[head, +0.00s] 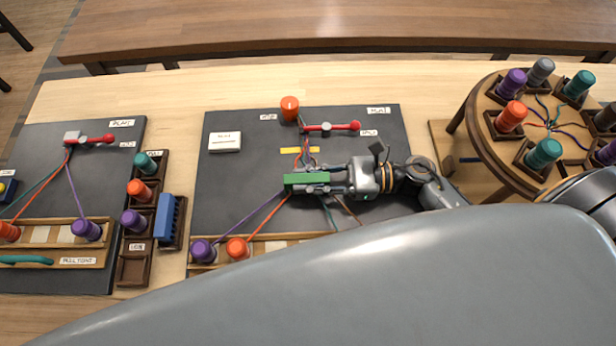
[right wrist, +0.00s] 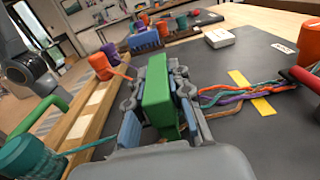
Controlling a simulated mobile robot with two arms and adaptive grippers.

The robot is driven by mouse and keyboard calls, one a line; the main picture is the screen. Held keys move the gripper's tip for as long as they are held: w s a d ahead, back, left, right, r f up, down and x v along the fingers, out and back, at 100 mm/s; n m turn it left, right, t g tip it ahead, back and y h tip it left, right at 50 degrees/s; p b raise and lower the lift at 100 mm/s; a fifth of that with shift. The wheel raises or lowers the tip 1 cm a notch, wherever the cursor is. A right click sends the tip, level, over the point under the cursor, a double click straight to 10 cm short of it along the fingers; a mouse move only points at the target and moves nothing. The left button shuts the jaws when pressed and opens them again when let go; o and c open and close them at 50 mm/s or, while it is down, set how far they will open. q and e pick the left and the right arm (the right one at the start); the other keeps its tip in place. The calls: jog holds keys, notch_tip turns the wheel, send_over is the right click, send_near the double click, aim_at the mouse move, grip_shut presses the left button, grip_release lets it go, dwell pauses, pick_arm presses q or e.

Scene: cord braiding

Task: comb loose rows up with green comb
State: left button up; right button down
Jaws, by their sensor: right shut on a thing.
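My right gripper (head: 318,180) is shut on the green comb (head: 306,179), over the cords on the middle black board. In the right wrist view the comb (right wrist: 157,103) stands upright between the fingers. The braided cords (right wrist: 235,94), orange, purple and teal, run from beside the comb across the yellow strip (right wrist: 250,92) to the red-handled clamp (head: 330,128). Loose cords spread from the comb toward a purple bobbin (head: 203,250) and an orange bobbin (head: 238,248) in the wooden rail. The comb's teeth are hidden. My left gripper is not in view.
A round wooden stand (head: 490,118) with several bobbins is at right. A second board (head: 40,180) with cords is at left. Between the boards are a bobbin rack (head: 134,265) and a blue brush-like block (head: 165,216). A white box (head: 224,142) lies on the middle board.

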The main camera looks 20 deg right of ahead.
jog(key=shift+s+a+r+p, duration=0.15)
jog(key=shift+r+p, duration=0.85)
jog(key=shift+r, duration=0.5)
jog(key=shift+s+d+r+p, duration=0.15)
jog(key=shift+r+p, duration=0.8)
jog(key=shift+r, duration=0.55)
jog(key=shift+s+a+r+p, duration=0.15)
jog(key=shift+r+p, duration=0.85)
jog(key=shift+r, duration=0.5)
jog(key=shift+w+a+t, duration=0.1)
jog(key=shift+w+t, duration=0.1)
jog(key=shift+t, duration=0.1)
jog(key=w+d+r+m+t+h, duration=0.2)
jog(key=d+r+m+t+h, duration=0.1)
jog(key=m+t+h, duration=0.3)
jog(key=w+d+r+m+t+h, duration=0.2)
jog(key=d+r+m+t+h, duration=0.2)
jog(key=h, duration=0.7)
jog(key=d+m+t, duration=0.2)
jog(key=m, duration=0.2)
jog(key=shift+d+m, duration=0.2)
jog(key=shift+m, duration=0.2)
